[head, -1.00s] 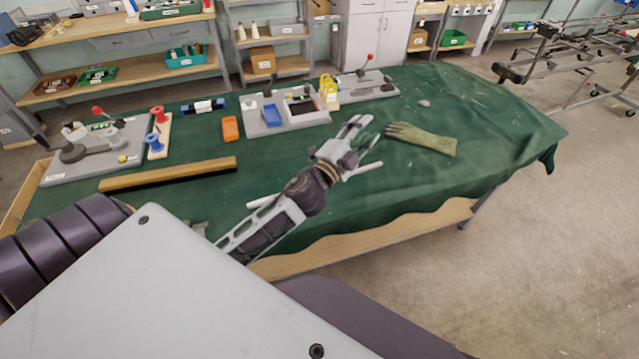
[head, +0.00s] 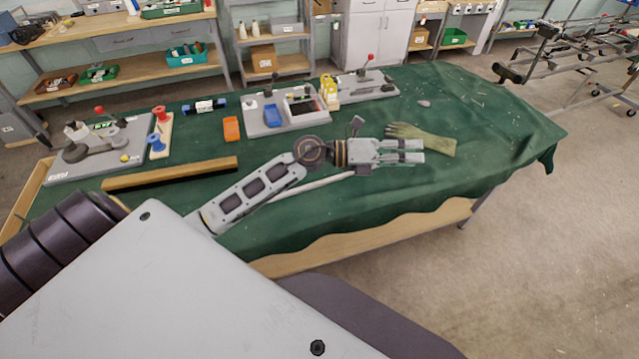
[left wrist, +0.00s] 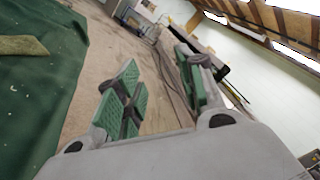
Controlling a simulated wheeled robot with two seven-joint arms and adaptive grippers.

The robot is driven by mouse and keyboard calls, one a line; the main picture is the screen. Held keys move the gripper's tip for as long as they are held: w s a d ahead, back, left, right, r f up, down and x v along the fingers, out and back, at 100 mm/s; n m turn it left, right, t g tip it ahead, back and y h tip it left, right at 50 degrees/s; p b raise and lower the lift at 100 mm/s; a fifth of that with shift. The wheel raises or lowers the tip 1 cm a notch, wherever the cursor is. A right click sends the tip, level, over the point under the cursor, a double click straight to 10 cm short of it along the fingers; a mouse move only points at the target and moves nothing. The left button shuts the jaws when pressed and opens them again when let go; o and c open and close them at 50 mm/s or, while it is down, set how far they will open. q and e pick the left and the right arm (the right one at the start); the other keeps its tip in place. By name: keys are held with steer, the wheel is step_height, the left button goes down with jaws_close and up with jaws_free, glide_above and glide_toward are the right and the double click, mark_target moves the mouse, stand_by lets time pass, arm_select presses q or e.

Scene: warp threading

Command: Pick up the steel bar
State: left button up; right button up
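A long, thin, pale grey bar (head: 320,183), which looks like the steel bar, lies on the green cloth in the head view. My left forearm hides part of it. My left gripper (head: 423,151) is above the table, past the bar's right end, with its fingers pointing right. In the left wrist view, its green-padded fingers (left wrist: 160,88) are apart with nothing between them. The bar is not seen in that view. My right gripper is not in view.
The table's right end is mostly clear.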

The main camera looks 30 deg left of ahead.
arm_select(q)
steer(key=a+f+m+g+y, duration=0.6)
steer(key=a+f+y, duration=0.15)
steer(key=f, duration=0.25)
steer(key=a+f+g+y+p, duration=0.1)
steer(key=a+y, duration=0.6)
steer(key=a, duration=1.1)
steer(key=shift+s+f+g, duration=0.3)
steer(key=shift+f+g, duration=0.25)
steer(key=shift+g, duration=0.15)
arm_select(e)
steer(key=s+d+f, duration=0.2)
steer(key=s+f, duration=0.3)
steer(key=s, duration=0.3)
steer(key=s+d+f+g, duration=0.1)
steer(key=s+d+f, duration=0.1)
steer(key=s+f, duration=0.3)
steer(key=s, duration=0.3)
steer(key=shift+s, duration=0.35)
arm_select(q)
steer(key=shift+f, duration=0.1)
steer(key=p, duration=0.1)
glide_above(317, 184)
steer(key=shift+w+f, duration=0.1)
steer(key=shift+f, duration=4.05)
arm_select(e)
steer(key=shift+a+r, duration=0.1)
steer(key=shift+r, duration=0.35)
